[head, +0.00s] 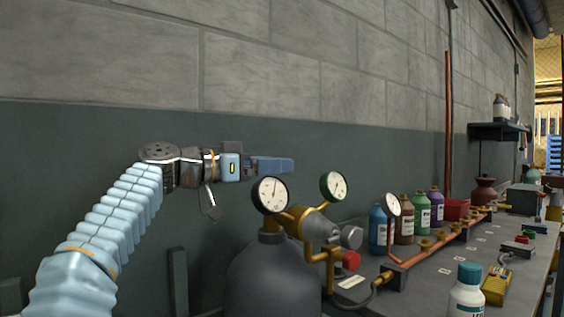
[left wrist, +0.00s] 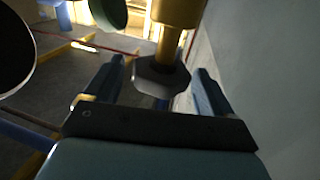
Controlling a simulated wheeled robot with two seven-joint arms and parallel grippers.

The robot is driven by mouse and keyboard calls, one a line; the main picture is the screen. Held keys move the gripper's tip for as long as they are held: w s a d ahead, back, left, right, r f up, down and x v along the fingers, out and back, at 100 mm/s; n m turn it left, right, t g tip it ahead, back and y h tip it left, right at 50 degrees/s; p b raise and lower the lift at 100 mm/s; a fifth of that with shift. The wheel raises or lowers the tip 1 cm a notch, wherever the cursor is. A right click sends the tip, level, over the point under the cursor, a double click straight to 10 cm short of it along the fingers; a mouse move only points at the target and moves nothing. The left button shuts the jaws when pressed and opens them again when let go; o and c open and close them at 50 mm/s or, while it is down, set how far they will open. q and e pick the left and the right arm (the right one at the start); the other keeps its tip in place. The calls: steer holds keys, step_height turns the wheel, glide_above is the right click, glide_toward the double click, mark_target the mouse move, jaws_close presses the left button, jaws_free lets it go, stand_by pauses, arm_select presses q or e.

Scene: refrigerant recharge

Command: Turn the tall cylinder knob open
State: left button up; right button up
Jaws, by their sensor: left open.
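The tall grey cylinder (head: 272,278) stands at the lower middle of the head view. A brass regulator with a white-faced gauge (head: 270,194) and a green-rimmed gauge (head: 334,185) sits on top. A grey knob (head: 350,237) and a red knob (head: 350,261) show at its right side. My left gripper (head: 275,165) is level above the cylinder, just behind the white gauge, pointing right. In the left wrist view the open gripper (left wrist: 160,85) has a dark faceted knob (left wrist: 160,76) on a brass stem between its fingers; I cannot tell whether they touch it.
A workbench (head: 430,272) runs back on the right, with a copper manifold (head: 440,240), several bottles and a white blue-capped bottle (head: 467,290). A yellow meter (head: 496,285) lies beside it. The block wall (head: 330,80) is close behind my left arm.

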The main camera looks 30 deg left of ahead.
arm_select(q)
steer(key=shift+x, duration=1.45)
steer(key=c, duration=1)
steer(key=shift+o, duration=0.2)
steer(key=shift+f+n+t+y+b, duration=0.3)
steer(key=shift+n+t+y+b, duration=0.2)
steer(key=shift+n+y+b, duration=0.4)
steer(key=shift+w+a+r+n+t+y+b, duration=0.1)
steer(key=shift+n+t+y+b, duration=0.15)
steer(key=shift+y, duration=0.35)
steer(key=shift+w+a+n+t+y+b, duration=0.1)
steer(key=shift+n+t+y, duration=0.25)
steer(key=shift+y, duration=0.25)
steer(key=shift+a+r+n+t+y, duration=0.15)
steer(key=shift+n+t+y, duration=0.15)
steer(key=shift+n+y, duration=0.7)
